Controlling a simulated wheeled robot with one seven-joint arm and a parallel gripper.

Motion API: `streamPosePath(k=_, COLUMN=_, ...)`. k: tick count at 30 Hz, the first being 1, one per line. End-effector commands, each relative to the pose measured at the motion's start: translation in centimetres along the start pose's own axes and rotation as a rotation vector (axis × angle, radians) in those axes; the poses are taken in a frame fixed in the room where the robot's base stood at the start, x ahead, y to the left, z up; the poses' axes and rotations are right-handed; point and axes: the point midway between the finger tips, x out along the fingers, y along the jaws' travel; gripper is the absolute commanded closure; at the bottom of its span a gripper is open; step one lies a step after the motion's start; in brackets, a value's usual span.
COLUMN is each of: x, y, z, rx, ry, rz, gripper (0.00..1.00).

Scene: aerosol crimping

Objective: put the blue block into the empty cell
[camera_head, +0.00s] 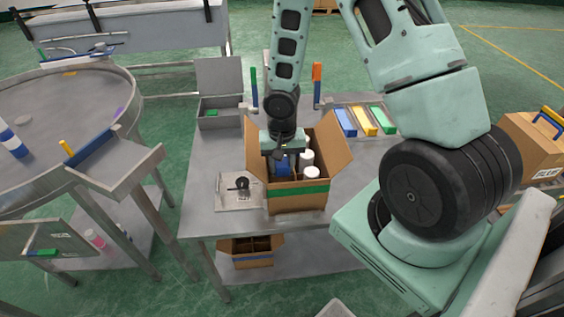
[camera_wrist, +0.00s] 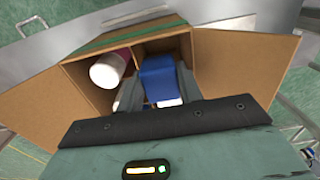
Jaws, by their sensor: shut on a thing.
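The blue block (camera_wrist: 158,80) is held between the two fingers of my gripper (camera_wrist: 157,92), inside the open cardboard box (camera_wrist: 85,60) in the wrist view. In the head view the blue block (camera_head: 282,166) shows just below my gripper (camera_head: 283,152), within the box (camera_head: 297,197) with a green stripe. White-capped cans (camera_head: 312,173) stand in cells to the right of the block. In the wrist view a white can (camera_wrist: 108,70) lies tilted-looking in a cell to the left. The floor of the cell under the block is hidden, so I cannot tell whether the block touches it.
The box's side flaps (camera_head: 334,140) stand open on the steel table. A small plate with a black knob (camera_head: 241,184) is left of the box. Blue, yellow and green blocks (camera_head: 364,120) lie behind right. A grey lidded bin (camera_head: 220,110) stands behind left.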

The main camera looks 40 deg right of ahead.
Motion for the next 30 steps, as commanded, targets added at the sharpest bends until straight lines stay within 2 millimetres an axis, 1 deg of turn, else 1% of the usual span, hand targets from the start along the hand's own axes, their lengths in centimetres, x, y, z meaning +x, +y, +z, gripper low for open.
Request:
streamPosePath(k=1, x=1.0, y=0.0, z=0.0, rx=0.0, ry=0.0, rz=0.0, gripper=0.86)
streamPosePath(k=15, x=5.2, y=0.0, z=0.0, rx=0.0, ry=0.0, rz=0.0, gripper=0.86)
streamPosePath(k=21, x=6.0, y=0.0, z=0.0, rx=0.0, ry=0.0, rz=0.0, gripper=0.86)
streamPosePath(k=30, x=6.1, y=0.0, z=0.0, rx=0.0, ry=0.0, rz=0.0, gripper=0.86)
